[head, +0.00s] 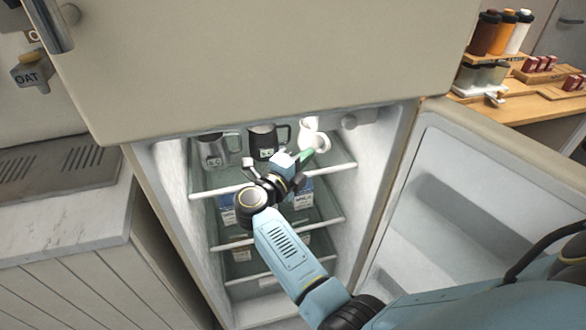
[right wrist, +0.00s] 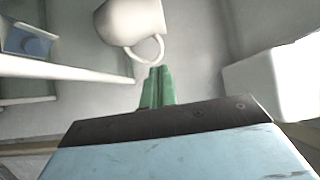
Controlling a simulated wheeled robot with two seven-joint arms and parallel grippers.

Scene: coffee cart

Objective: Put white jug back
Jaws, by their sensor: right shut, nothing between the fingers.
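The white jug (head: 312,133) stands on the top shelf of the open fridge, at the right end of a row. It also shows in the right wrist view (right wrist: 128,20), with its handle toward my fingertips. My right gripper (head: 305,156) reaches into the fridge in front of the jug. Its green fingers (right wrist: 160,75) are shut and empty, close to the handle; I cannot tell whether they touch it. My left gripper is not in view.
A black jug (head: 263,141) and a steel jug (head: 213,151) stand left of the white one. Cartons (head: 304,193) sit on the shelf below. The fridge door (head: 480,210) is swung open at right. The fridge's right wall is close beside the white jug.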

